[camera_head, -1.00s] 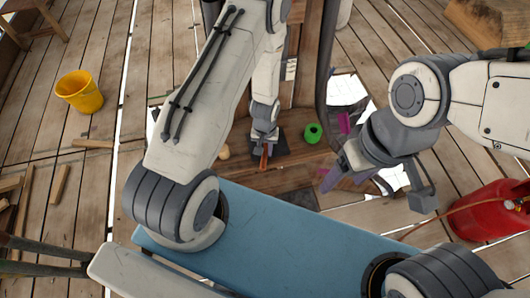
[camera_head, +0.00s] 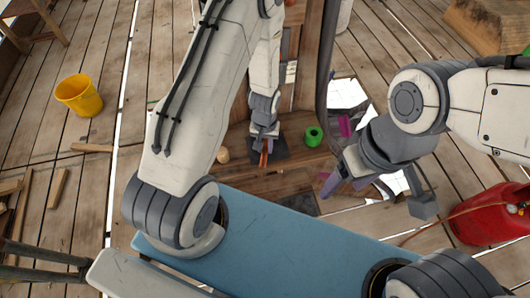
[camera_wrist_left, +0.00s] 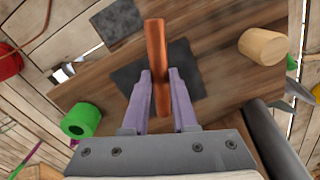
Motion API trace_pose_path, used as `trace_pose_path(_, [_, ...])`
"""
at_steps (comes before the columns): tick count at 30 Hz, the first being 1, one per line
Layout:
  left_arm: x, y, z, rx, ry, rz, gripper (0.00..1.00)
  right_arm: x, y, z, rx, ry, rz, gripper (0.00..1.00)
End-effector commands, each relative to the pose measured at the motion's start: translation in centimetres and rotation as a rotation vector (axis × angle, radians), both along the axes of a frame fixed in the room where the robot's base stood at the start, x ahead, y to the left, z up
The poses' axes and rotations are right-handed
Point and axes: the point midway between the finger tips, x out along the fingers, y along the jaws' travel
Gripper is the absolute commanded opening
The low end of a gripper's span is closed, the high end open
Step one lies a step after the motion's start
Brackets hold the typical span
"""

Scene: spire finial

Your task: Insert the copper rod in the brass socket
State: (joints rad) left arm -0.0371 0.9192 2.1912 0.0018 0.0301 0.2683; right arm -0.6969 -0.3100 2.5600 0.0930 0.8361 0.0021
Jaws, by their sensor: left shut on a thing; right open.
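The copper rod (camera_wrist_left: 157,50) is between the two purple fingers of my left gripper (camera_wrist_left: 160,80), which is shut on it. The rod extends past the fingertips, over a wooden board with dark patches. In the head view, the rod (camera_head: 264,158) shows as a small orange-brown piece below my left gripper (camera_head: 264,140). My right gripper (camera_head: 346,184) is open and empty, to the right of the left one. I cannot make out the brass socket in either view.
A blue panel (camera_head: 270,240) lies in front. A yellow bucket (camera_head: 79,94) and a red canister (camera_head: 490,212) stand farther out on the plank floor.

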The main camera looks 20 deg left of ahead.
Motion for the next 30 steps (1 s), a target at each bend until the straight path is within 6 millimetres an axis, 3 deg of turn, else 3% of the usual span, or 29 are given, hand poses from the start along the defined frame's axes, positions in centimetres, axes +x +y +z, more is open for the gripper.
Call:
trace_pose_path(9, [-2.0,-7.1,4.1,-0.001,-0.004,-0.008,0.0,0.0,0.0,-2.2,0.0,0.0,0.001,0.71])
trace_pose_path(18, [-3.1,-10.8,6.5,-0.001,-0.001,-0.002,0.0,0.0,0.0,-2.8,0.0,0.0,0.002,0.71])
trace_pose_path(25, [-2.8,-10.4,6.8,0.0,0.0,-0.01,0.0,0.0,0.0,-2.9,0.0,0.0,0.002,0.71])
trace_pose_path(30, [-1.2,-6.1,6.3,0.0,0.001,-0.079,0.0,0.0,0.0,-2.9,0.0,0.0,0.002,0.71])
